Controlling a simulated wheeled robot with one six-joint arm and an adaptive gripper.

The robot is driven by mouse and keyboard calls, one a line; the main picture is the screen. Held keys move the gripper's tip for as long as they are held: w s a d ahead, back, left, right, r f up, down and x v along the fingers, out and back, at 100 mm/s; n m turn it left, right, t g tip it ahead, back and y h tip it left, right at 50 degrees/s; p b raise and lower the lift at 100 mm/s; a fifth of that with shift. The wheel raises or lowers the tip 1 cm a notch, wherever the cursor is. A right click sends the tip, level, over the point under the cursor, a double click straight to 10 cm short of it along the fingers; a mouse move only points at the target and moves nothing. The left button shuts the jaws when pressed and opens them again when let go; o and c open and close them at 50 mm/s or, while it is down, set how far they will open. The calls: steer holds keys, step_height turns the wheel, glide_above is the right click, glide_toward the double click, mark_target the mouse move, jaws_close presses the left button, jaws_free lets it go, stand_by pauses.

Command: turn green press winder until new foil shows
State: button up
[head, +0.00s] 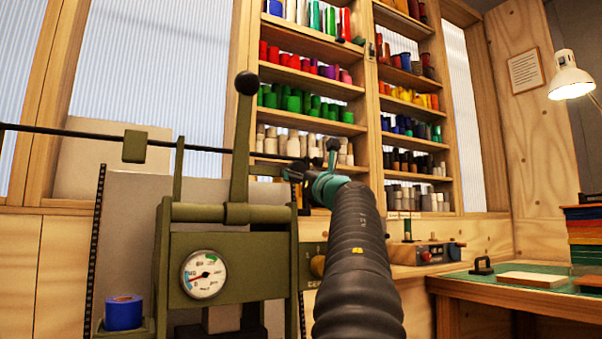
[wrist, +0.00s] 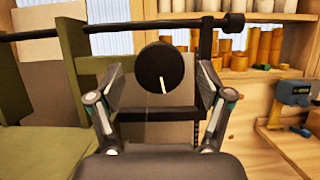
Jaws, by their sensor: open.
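The green press (head: 230,265) stands left of centre in the head view, with a round gauge (head: 204,274) on its front and an upright lever topped by a black ball (head: 247,83). In the wrist view, a dark round knob (wrist: 160,67) with a pale line pointing roughly down, apparently the winder, is centred between the spread fingers of my gripper (wrist: 160,84). The fingers are open, with visible space on both sides of the knob; I cannot tell how deep it sits.
A blue roll (head: 124,312) sits at the press's lower left. A long dark bar (head: 60,130) runs across behind the press. Shelves (head: 310,121) of coloured rolls fill the back wall. A green-topped bench (head: 455,279) with a lamp (head: 570,78) above stands at right.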

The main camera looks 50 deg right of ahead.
steer(key=c, duration=1.2)
steer(key=shift+o, duration=0.2)
steer(key=shift+m, duration=0.4)
steer(key=shift+w+a+r+m+g+h+p, duration=0.15)
steer(key=shift+m+g+h, duration=0.75)
steer(key=shift+m, duration=1.85)
steer(key=shift+s+a+m+g+h+p, duration=0.25)
steer(key=shift+m+g+h, duration=0.7)
steer(key=shift+m, duration=1.85)
steer(key=shift+w+a+r+m+g+h+p, duration=0.2)
steer(key=shift+m+g+h, duration=0.7)
steer(key=shift+m, duration=1.85)
steer(key=shift+d+m+g, duration=0.15)
steer(key=shift+m+g, duration=0.2)
steer(key=shift+m, duration=0.05)
